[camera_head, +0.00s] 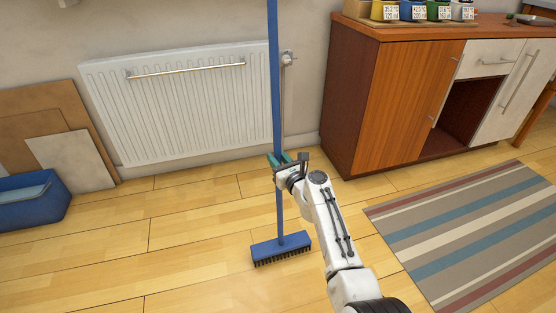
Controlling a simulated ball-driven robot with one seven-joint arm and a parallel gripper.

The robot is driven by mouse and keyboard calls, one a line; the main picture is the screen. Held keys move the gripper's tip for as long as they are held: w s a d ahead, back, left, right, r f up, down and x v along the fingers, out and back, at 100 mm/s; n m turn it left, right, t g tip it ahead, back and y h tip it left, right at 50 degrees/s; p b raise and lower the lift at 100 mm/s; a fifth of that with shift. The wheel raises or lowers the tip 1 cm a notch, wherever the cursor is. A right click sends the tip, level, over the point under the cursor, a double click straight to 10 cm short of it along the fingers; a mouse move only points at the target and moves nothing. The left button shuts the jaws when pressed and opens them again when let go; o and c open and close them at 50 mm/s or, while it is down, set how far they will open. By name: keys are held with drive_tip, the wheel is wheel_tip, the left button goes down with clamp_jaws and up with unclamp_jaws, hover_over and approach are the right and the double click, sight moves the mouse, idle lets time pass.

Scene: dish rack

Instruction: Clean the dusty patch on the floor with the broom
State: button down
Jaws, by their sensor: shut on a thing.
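A blue broom (281,242) stands upright, its long handle rising out of the top of the view. Its wide head with dark bristles is at or just above the wooden floor; I cannot tell which. My gripper (279,162) is shut on the broom's handle, well above the head. My white arm reaches in from the lower right. I cannot make out a dusty patch on the visible floor (190,235).
A white radiator (180,105) is on the wall behind the broom. A wooden cabinet (395,110) stands at the right, with a striped rug (470,230) in front. A blue bin (32,203) and leaning boards (70,158) are at the left. Floor left of the broom is clear.

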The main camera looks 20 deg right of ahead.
drive_tip(key=shift+r, duration=0.2)
drive_tip(key=shift+r+p, duration=2.95)
drive_tip(key=shift+p, duration=0.05)
drive_tip(key=p, duration=0.9)
approach(279, 144)
drive_tip(key=shift+s+a, duration=0.35)
drive_tip(key=shift+s, duration=0.55)
drive_tip(key=shift+s+a, duration=0.35)
drive_tip(key=shift+s, duration=0.6)
drive_tip(key=shift+s+a, duration=0.35)
drive_tip(key=shift+s, duration=0.55)
